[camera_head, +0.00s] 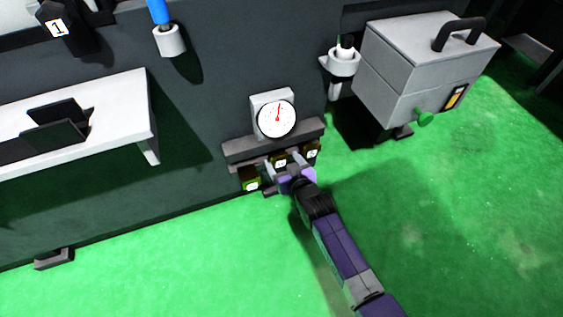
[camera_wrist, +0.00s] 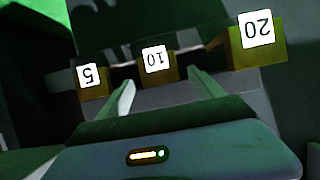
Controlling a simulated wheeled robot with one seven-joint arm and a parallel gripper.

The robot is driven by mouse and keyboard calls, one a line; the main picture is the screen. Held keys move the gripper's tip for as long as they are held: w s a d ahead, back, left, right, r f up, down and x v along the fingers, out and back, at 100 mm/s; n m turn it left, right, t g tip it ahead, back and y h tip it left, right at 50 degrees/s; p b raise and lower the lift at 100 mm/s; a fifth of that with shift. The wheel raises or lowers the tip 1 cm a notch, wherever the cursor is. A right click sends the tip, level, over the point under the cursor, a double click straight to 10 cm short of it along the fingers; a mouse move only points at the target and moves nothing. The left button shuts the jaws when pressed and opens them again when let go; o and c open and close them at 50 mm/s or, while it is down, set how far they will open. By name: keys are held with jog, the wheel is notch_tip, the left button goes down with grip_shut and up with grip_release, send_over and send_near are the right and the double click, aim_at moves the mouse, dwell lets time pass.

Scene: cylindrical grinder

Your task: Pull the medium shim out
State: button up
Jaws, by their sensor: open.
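Three olive-yellow shims with white number labels sit in a row in a dark holder (camera_head: 235,150) under the dial. The wrist view shows them upside down: the shim marked 10 (camera_wrist: 158,72) in the middle, the smaller one marked 5 (camera_wrist: 92,88) at left, the larger one marked 20 (camera_wrist: 262,57) at right. In the head view, the middle shim (camera_head: 281,162) is partly hidden by my gripper (camera_head: 284,166). My gripper is open and empty. In the wrist view its two fingers (camera_wrist: 161,80) point toward the 10 shim, one on each side, with the shim appearing just beyond the tips.
A round dial gauge (camera_head: 277,118) is mounted above the holder. A grey box with a handle (camera_head: 430,65) and a white cup holder (camera_head: 342,63) are at upper right. A white shelf (camera_head: 95,120) juts out at left. The green floor is clear around my arm.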

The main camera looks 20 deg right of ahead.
jog(key=shift+x, duration=0.9)
jog(key=shift+c, duration=0.5)
